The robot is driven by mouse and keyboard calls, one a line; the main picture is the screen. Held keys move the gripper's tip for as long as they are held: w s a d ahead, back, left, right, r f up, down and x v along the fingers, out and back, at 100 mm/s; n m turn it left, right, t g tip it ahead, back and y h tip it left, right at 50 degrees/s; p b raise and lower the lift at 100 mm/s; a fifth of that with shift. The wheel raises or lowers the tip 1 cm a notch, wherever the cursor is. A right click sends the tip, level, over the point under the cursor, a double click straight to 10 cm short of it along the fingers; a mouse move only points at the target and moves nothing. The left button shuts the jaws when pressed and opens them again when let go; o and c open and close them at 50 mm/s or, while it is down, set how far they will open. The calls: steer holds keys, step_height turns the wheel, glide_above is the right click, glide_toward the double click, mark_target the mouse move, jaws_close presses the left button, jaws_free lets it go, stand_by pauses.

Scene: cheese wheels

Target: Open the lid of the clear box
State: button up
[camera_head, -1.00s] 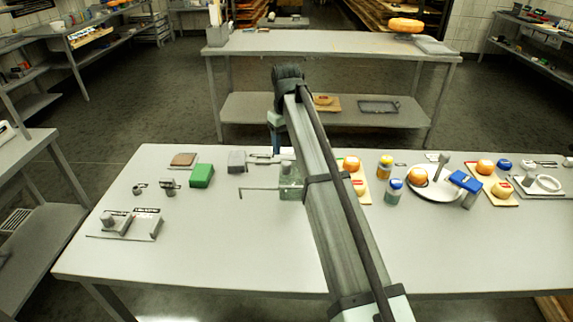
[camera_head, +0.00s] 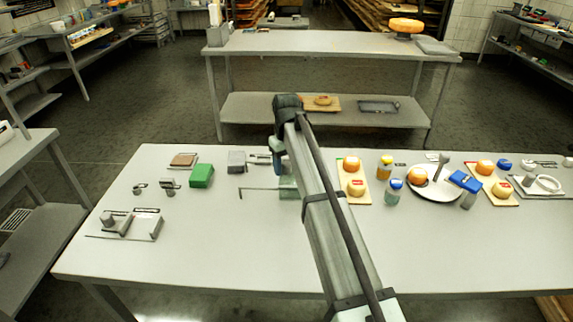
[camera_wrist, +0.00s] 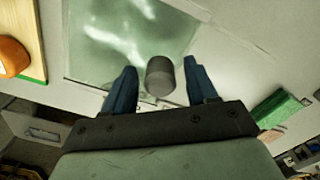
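The clear box (camera_head: 287,187) stands on the table, mostly hidden behind my arm in the head view. In the wrist view its pale green, see-through lid (camera_wrist: 105,45) fills the upper middle. A dark grey round knob (camera_wrist: 160,76) shows at the lid's near edge. My gripper (camera_wrist: 161,82) is open, with one blue finger on each side of the knob and a visible gap on both sides. Whether the fingertips are level with the knob I cannot tell. In the head view my gripper (camera_head: 278,158) is low over the box, largely hidden by the arm.
A green block (camera_head: 202,176) and a grey block (camera_head: 237,162) lie left of the box. A board with round cheeses (camera_head: 355,187) stands close on its right, followed by jars (camera_head: 391,192) and a white plate (camera_head: 433,192).

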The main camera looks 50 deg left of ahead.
jaws_close()
stand_by(0.3)
steer(key=s+a, duration=0.8)
steer(key=shift+s+a, duration=0.2)
steer(key=shift+a, duration=0.05)
steer(key=shift+o, duration=0.3)
jaws_free()
steer(key=shift+r, duration=0.15)
step_height(320, 180, up, 14)
steer(key=shift+f, duration=0.2)
